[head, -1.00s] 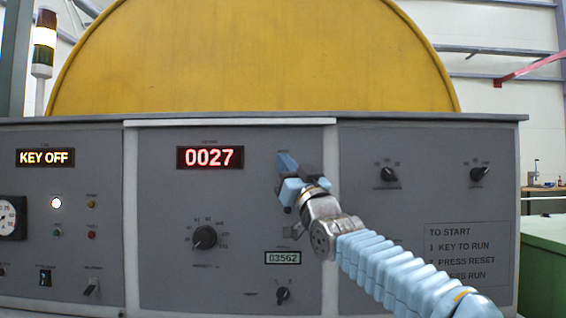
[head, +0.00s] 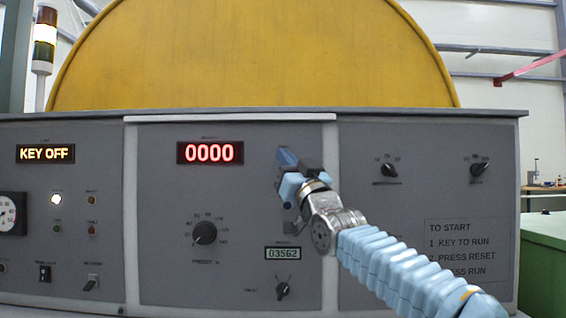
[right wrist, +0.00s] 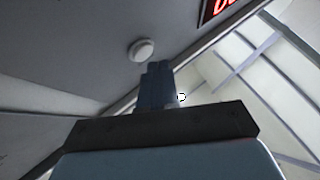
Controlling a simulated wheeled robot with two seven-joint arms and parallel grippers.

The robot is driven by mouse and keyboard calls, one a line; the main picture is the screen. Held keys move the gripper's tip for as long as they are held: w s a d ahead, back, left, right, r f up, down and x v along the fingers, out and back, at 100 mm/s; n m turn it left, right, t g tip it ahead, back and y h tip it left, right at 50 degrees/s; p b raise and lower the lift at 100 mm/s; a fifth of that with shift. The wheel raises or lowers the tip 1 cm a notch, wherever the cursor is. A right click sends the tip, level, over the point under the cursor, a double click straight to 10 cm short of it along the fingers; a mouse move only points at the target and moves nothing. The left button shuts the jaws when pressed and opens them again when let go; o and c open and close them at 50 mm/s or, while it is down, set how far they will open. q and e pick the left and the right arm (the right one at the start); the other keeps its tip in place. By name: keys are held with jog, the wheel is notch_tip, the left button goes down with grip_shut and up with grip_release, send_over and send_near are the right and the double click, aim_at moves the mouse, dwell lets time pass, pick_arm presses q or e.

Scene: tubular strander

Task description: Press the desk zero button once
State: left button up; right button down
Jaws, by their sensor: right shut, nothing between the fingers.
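The red counter display (head: 210,153) on the desk panel reads 0000. My right gripper (head: 286,160) is at the panel just right of that display, shut and empty. It hides the panel behind it in the head view. In the right wrist view a pale round button (right wrist: 142,49) shows on the grey panel, just beyond the shut blue-grey fingers (right wrist: 156,82). I cannot tell whether the fingertips touch it. My left gripper is in neither view.
A selector knob (head: 204,233) and a small counter reading 03562 (head: 283,253) sit below on the same panel. A KEY OFF display (head: 46,153) is at left. Two knobs (head: 388,170) (head: 479,170) are at right. A yellow drum cover (head: 255,60) rises behind.

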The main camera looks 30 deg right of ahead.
jog(key=shift+s+a, duration=0.1)
jog(key=shift+s, duration=0.05)
jog(key=shift+s+a+b, duration=0.45)
jog(key=shift+s+b, duration=0.1)
jog(key=shift+s, duration=0.15)
jog(key=shift+s+a+b, duration=0.4)
jog(key=shift+s+b, duration=0.15)
jog(key=shift+s, duration=0.2)
jog(key=shift+s+a+b, duration=0.45)
jog(key=shift+s+b, duration=0.1)
jog(key=shift+s, duration=0.15)
